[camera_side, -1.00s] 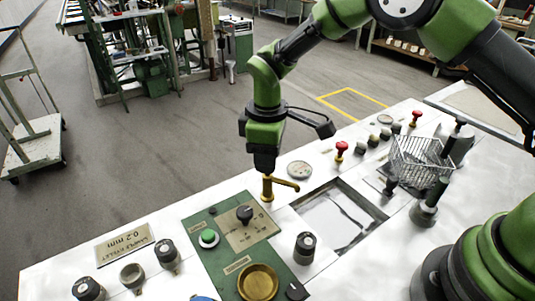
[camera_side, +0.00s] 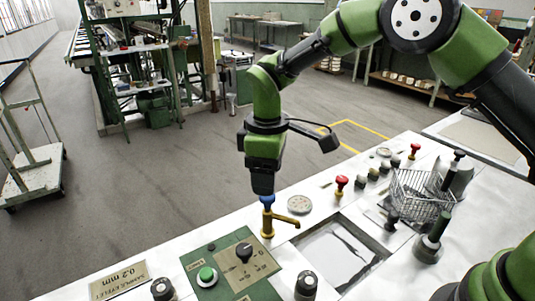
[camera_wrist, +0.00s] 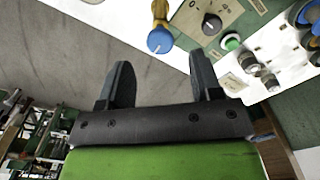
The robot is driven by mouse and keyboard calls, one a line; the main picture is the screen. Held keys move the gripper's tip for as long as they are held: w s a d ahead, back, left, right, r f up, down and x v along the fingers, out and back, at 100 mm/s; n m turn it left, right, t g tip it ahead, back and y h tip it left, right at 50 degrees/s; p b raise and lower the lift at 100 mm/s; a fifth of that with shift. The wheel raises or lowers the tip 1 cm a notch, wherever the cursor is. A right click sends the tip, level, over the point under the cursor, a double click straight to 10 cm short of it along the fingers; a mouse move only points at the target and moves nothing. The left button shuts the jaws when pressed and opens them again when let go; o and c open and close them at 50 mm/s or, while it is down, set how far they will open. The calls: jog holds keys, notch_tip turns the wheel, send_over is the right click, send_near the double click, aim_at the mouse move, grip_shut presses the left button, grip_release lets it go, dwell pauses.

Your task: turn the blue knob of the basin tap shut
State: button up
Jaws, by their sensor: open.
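The blue knob (camera_side: 267,200) sits on top of the brass tap (camera_side: 267,224), whose spout points right toward the basin. In the wrist view the round blue knob (camera_wrist: 160,40) shows a pale line on its face. It lies just beyond the fingertips, between their lines. My gripper (camera_side: 263,192) points down close above the knob in the side view. In the wrist view my gripper (camera_wrist: 160,58) is open, its two dark fingers apart with nothing between them. Whether a finger touches the knob cannot be told.
The basin (camera_side: 335,250) is a rectangular opening right of the tap. A green panel (camera_side: 215,258) with a black dial (camera_side: 244,251) and a green button (camera_side: 207,276) lies in front. A wire basket (camera_side: 418,195) and a red knob (camera_side: 341,182) stand to the right.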

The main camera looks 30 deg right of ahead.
jog(key=shift+r, duration=2.8)
